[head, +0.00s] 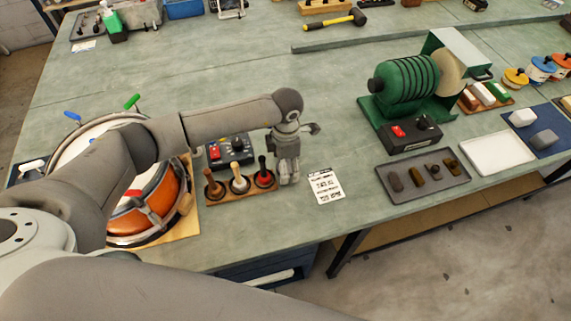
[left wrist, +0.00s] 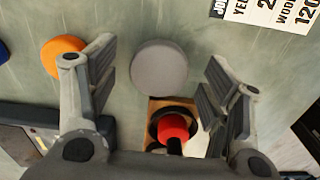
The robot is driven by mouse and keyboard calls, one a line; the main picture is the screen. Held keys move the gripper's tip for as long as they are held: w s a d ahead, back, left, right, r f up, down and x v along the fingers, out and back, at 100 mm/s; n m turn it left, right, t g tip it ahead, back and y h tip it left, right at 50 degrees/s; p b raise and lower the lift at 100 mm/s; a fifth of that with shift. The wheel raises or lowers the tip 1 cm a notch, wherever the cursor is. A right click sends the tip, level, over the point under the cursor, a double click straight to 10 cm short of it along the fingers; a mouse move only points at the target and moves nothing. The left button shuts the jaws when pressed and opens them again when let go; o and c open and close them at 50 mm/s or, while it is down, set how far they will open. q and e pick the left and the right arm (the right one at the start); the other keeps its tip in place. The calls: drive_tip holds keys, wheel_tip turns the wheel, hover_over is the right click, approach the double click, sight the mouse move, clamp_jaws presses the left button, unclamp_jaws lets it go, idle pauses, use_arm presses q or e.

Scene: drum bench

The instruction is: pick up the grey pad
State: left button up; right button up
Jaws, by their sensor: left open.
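The grey pad (left wrist: 160,68) is a flat round disc on the bench, seen between the spread fingers of my left gripper (left wrist: 157,85) in the left wrist view. Both fingers are apart from it, one on each side. In the head view my left gripper (head: 289,180) points down beside the right end of the wooden tool rack (head: 238,194), and I cannot make out the pad there. My right gripper is not in view.
An orange disc (left wrist: 62,57) lies close by the left finger in the wrist view. A printed card (head: 325,186) lies to the right on the bench. A drum (head: 140,215) stands at left.

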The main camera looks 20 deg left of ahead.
use_arm(q)
drive_tip(key=shift+w, duration=0.1)
drive_tip(key=c, duration=1.2)
drive_tip(key=shift+r, duration=0.15)
